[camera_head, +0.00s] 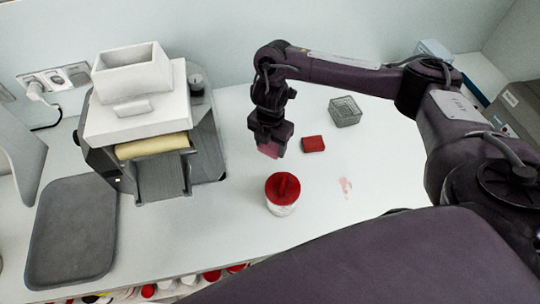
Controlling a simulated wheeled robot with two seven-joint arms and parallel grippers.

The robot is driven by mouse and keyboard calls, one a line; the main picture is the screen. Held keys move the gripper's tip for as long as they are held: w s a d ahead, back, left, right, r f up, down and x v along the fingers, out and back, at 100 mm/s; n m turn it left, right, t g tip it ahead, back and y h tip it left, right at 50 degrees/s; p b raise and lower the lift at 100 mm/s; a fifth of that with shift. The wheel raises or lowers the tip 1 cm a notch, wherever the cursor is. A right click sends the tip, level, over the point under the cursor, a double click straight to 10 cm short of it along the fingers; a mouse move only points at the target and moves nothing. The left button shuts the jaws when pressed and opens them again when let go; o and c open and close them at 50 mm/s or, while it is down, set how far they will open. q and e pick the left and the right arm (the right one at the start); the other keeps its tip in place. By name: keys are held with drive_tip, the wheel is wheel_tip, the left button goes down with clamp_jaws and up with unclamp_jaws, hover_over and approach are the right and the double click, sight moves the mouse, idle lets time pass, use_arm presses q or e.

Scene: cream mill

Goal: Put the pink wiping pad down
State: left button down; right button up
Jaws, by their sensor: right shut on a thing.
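The pink wiping pad (269,149) is in the jaws of my right gripper (271,143), with its lower part showing below the fingers. The gripper points down and is shut on the pad. Pad and gripper are over the white table (235,240), left of a small red block (313,144). I cannot tell whether the pad touches the table. My left gripper does not show.
A jar with a red lid (282,192) stands in front of the gripper. A wire basket (345,111) is behind right. A pinkish stain (345,187) marks the table at right. A grey and white machine (150,130) and a grey tray (72,230) are at left.

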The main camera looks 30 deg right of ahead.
sight(270, 160)
drive_tip(key=shift+f, duration=0.7)
wheel_tip(270, 160, down, 4)
drive_tip(key=shift+r, duration=0.25)
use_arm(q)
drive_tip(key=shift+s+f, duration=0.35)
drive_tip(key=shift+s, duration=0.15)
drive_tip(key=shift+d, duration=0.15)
use_arm(e)
drive_tip(key=shift+f+b, duration=0.2)
drive_tip(key=shift+b, duration=0.1)
drive_tip(key=o, duration=1)
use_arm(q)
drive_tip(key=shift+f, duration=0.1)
use_arm(e)
drive_tip(key=shift+o, duration=0.2)
